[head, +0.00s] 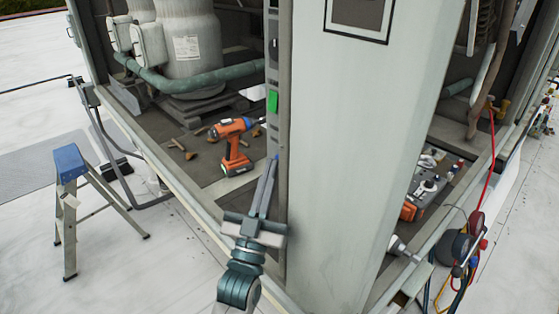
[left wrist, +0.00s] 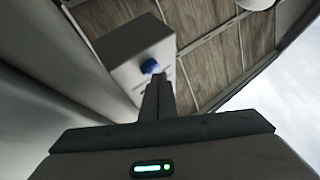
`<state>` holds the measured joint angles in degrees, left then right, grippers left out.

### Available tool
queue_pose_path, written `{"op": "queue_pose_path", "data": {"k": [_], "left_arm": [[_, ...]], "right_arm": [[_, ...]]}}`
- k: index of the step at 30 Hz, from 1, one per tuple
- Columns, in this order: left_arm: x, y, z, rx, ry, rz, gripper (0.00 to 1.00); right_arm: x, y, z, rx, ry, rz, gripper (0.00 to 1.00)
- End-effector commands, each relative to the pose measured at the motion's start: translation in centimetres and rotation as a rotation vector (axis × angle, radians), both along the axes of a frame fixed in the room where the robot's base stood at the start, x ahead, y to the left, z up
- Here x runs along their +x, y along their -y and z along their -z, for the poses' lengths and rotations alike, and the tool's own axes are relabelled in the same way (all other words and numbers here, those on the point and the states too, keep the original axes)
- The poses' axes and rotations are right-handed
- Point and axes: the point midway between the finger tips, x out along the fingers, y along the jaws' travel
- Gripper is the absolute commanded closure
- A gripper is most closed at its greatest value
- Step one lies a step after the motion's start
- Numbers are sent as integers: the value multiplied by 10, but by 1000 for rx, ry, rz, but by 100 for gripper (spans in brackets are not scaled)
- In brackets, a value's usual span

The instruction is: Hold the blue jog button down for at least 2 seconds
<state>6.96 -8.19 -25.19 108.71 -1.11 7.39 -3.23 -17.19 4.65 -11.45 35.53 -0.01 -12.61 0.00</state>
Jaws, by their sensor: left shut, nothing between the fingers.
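The blue jog button (left wrist: 150,66) sits on the face of a light grey box (left wrist: 128,55) in the left wrist view. My left gripper (left wrist: 157,80) is shut and empty, with its fingertips right at the lower edge of the button. Whether they touch or press it I cannot tell. In the head view my left gripper (head: 273,163) points up along the cabinet's corner post. My right gripper is in neither view.
An orange drill (head: 235,145) stands on the cabinet floor left of my gripper. A green block (head: 272,101) is on the post above. A wide grey panel (head: 345,170) stands close on the right. A blue-topped stepladder (head: 70,165) is at the left.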

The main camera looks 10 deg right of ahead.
Motion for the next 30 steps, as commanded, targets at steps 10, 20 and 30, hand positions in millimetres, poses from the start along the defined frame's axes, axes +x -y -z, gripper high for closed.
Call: {"op": "queue_pose_path", "data": {"k": [10,20,30], "left_arm": [[-9,-14,1,3,-2,-2,100],[-25,-36,1,4,-3,-3,100],[-29,-42,2,2,-2,-2,100]], "right_arm": [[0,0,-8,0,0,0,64],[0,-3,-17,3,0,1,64],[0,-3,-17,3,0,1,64]]}}
